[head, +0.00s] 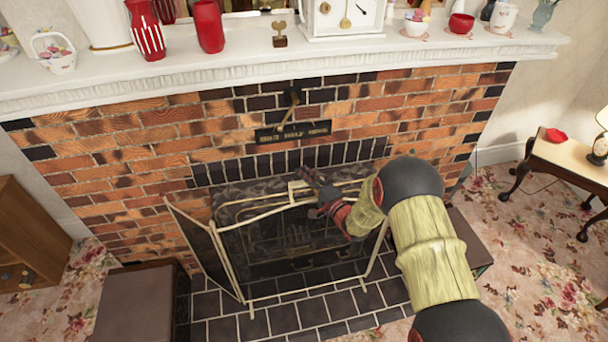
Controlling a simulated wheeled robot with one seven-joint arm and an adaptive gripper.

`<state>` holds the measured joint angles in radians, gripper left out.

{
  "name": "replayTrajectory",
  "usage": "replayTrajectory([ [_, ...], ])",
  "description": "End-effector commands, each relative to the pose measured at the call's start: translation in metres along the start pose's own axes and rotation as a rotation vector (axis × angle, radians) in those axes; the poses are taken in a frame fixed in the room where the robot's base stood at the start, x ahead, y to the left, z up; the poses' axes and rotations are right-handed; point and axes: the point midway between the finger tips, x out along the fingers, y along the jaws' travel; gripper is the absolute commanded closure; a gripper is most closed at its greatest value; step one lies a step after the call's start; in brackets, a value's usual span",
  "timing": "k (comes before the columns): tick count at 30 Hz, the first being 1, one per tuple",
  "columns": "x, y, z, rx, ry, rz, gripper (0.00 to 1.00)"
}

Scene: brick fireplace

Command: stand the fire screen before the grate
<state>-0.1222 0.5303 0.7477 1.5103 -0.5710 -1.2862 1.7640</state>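The fire screen (241,262) is a brass-framed mesh screen with angled side panels. The grate (290,238) shows dimly through and behind the mesh. My gripper (312,182) is at the screen's top rail, right of its middle, by a raised handle-like part of the frame. The fingers overlap the rail in this view, so I cannot tell whether they hold it. My arm hides much of the screen's right side.
A white mantel (265,62) with vases and a clock (343,16) runs above. Dark boxes flank the hearth, one at left (135,305). A wooden side table (575,160) stands at right. Floral carpet (530,235) lies open between it and the hearth.

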Motion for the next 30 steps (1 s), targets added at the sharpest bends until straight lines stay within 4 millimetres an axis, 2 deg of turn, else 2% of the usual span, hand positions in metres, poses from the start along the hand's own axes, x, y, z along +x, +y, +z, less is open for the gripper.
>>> replayTrajectory([
  [1, 0.0021, -0.0054, -0.0012, -0.004, 0.000, -0.011, 1.00],
  [30, 0.0020, 0.0009, -0.0012, -0.004, 0.000, -0.011, 1.00],
])
